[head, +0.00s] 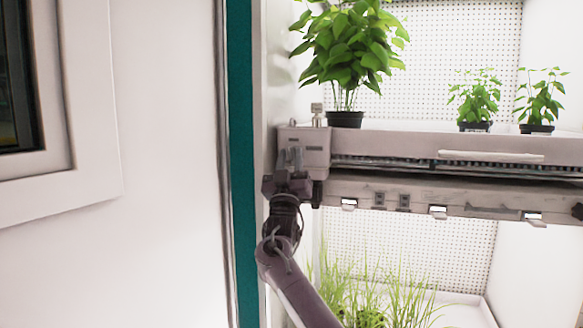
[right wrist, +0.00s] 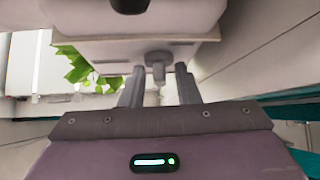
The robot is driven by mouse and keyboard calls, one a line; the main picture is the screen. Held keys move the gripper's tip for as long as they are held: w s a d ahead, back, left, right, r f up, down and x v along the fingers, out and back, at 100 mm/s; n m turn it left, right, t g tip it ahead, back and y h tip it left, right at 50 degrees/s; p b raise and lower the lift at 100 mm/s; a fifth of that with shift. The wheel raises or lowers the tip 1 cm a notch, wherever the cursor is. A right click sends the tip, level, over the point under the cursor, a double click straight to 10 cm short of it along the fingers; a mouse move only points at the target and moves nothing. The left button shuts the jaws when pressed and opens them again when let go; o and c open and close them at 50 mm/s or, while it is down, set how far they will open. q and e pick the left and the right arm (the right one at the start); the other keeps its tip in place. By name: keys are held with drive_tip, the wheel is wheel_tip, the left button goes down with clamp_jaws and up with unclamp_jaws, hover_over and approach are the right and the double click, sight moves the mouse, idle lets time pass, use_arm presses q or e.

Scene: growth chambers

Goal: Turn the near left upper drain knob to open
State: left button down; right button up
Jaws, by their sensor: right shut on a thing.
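The drain knob (right wrist: 158,68) is a small grey knob on a round base, on the face of a pale box. It shows between the two fingers of my right gripper (right wrist: 160,90) in the right wrist view. In the head view my right gripper (head: 290,160) is raised against the front of the grey-white box (head: 317,140) at the shelf's left end. It hides the knob there. The gripper is shut on the knob; I cannot tell the knob's turn angle. My left gripper is not in view.
The upper shelf (head: 400,143) holds a large leafy plant (head: 350,45) and two small potted plants (head: 476,98). Tall grass-like plants (head: 385,290) grow below. A teal door edge (head: 240,180) and white wall (head: 165,160) stand close at the left.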

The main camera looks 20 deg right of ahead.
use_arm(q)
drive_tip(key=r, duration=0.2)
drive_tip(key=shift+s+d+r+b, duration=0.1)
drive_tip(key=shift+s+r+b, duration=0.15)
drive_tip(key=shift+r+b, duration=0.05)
use_arm(e)
drive_tip(key=m+g+h, duration=0.1)
drive_tip(key=m, duration=0.1)
drive_tip(key=m+h, duration=0.2)
drive_tip(key=shift+w+a+f+g+h, duration=0.1)
drive_tip(key=shift+a+g+h, duration=0.05)
drive_tip(key=shift+g+h, duration=0.2)
drive_tip(key=shift+m, duration=0.3)
drive_tip(key=o, duration=0.6)
